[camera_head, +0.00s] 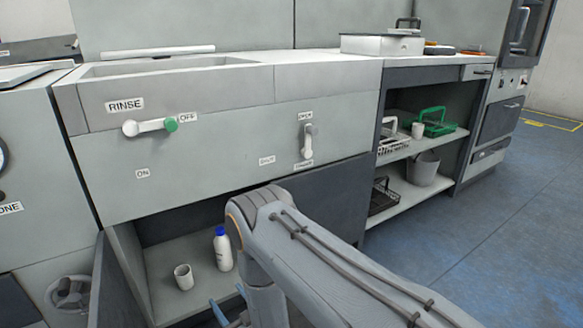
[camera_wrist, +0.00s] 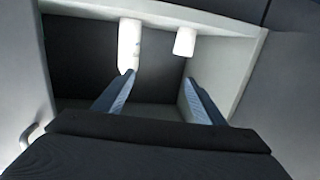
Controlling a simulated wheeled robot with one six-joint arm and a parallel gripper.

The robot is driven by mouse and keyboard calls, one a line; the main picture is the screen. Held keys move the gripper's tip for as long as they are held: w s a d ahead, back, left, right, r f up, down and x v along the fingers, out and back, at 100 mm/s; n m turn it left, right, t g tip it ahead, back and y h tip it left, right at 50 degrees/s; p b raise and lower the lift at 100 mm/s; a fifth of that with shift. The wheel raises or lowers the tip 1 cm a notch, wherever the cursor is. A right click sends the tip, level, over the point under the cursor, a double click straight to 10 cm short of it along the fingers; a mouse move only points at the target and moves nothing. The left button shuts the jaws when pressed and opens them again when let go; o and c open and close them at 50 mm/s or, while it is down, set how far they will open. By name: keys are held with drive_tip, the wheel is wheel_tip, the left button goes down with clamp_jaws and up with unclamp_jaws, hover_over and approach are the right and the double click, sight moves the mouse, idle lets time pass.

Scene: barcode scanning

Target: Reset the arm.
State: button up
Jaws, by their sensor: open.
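My arm reaches from the lower right of the head view down to the open lower cupboard. My gripper (camera_head: 229,303) shows only partly there, its blue fingers low in front of the cupboard shelf (camera_head: 160,262). In the wrist view my gripper (camera_wrist: 158,88) is open, with two blue fingers well apart and nothing between them. A white bottle with a blue cap (camera_head: 222,248) and a white cup (camera_head: 183,277) stand on the shelf. In the wrist view, the bottle (camera_wrist: 129,45) and cup (camera_wrist: 185,41) appear upside down beyond the fingertips.
An open cupboard door (camera_head: 98,285) stands left of the shelf. Above are the rinse panel with a green-tipped lever (camera_head: 150,126) and a grey lever (camera_head: 308,142). At right, open shelves hold a green basket (camera_head: 434,122) and a grey bin (camera_head: 424,169). Blue floor (camera_head: 500,220) is clear at right.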

drive_tip(key=w+a+r+g+h, duration=0.25)
drive_tip(key=w+r, duration=0.35)
drive_tip(key=r, duration=0.4)
drive_tip(key=s+d+r+m+g+h, duration=0.1)
drive_tip(key=s+d+r, duration=0.1)
drive_tip(key=r, duration=0.4)
drive_tip(key=s+d+r+g+h, duration=0.1)
drive_tip(key=s+r+g+h, duration=0.1)
drive_tip(key=r, duration=0.5)
drive_tip(key=s+d+r+g+h, duration=0.1)
drive_tip(key=s+d+r+g, duration=0.2)
drive_tip(key=s+d+r, duration=0.55)
drive_tip(key=s+d+r+m+g+h, duration=0.1)
drive_tip(key=s+d+r+g, duration=0.2)
drive_tip(key=s, duration=1)
drive_tip(key=s+d+r+g+h, duration=0.2)
drive_tip(key=s+d+r, duration=0.45)
drive_tip(key=s, duration=0.45)
drive_tip(key=d+r+m+p, duration=0.3)
drive_tip(key=d+r+p, duration=0.7)
drive_tip(key=p, duration=0.7)
drive_tip(key=d+r+m+h+p, duration=0.1)
drive_tip(key=d+r+m+p, duration=0.2)
drive_tip(key=d+r+p, duration=0.7)
wheel_tip(320, 180, up, 5)
drive_tip(key=p, duration=0.8)
drive_tip(key=shift+w+f, duration=0.2)
drive_tip(key=shift+w, duration=0.05)
